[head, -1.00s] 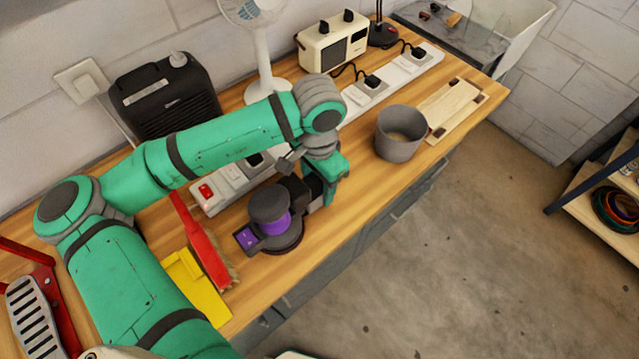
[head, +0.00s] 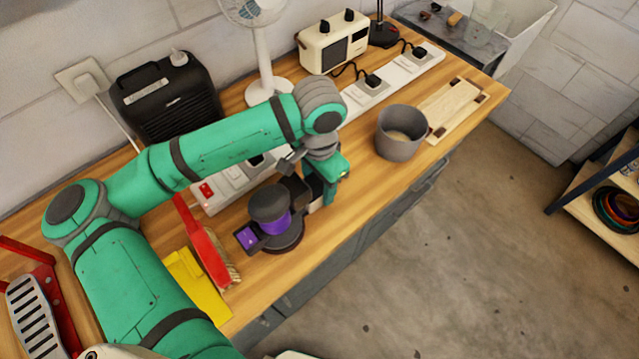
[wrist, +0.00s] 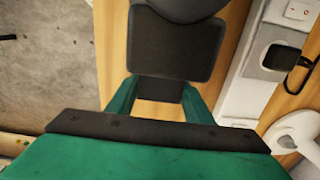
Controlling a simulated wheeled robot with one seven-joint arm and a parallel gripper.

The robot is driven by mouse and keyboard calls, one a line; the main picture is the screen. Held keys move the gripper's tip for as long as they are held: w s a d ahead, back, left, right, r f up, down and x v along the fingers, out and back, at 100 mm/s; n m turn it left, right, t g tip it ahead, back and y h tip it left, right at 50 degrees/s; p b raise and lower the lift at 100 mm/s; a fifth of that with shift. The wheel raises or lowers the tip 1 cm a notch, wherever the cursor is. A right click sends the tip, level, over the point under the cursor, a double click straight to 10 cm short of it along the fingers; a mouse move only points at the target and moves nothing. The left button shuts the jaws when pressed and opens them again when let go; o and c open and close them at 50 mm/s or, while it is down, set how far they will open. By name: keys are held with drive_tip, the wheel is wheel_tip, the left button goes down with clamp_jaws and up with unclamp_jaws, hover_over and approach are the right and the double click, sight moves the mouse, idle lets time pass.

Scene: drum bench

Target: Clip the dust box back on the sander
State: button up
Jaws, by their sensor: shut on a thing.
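The sander (head: 268,204), dark grey with a purple band, stands upright on the bench in the head view. The black dust box (head: 299,188) is at its right side, between the sander body and my gripper (head: 323,190). In the wrist view my gripper (wrist: 160,95) is shut on the narrow end of the dust box (wrist: 175,45). The round grey top of the sander (wrist: 185,8) shows just beyond the box. The box looks level and against or very close to the sander. The joint between them is hidden, so I cannot tell whether it is clipped.
A red brush (head: 207,248) and yellow dustpan (head: 195,285) lie left of the sander. A white power strip (head: 228,182) runs behind it. A grey pot (head: 399,133) stands to the right. Bare wood lies between the sander and the front edge.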

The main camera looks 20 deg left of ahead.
drive_tip(key=o, duration=1)
wheel_tip(320, 180, up, 11)
drive_tip(key=shift+f, duration=0.1)
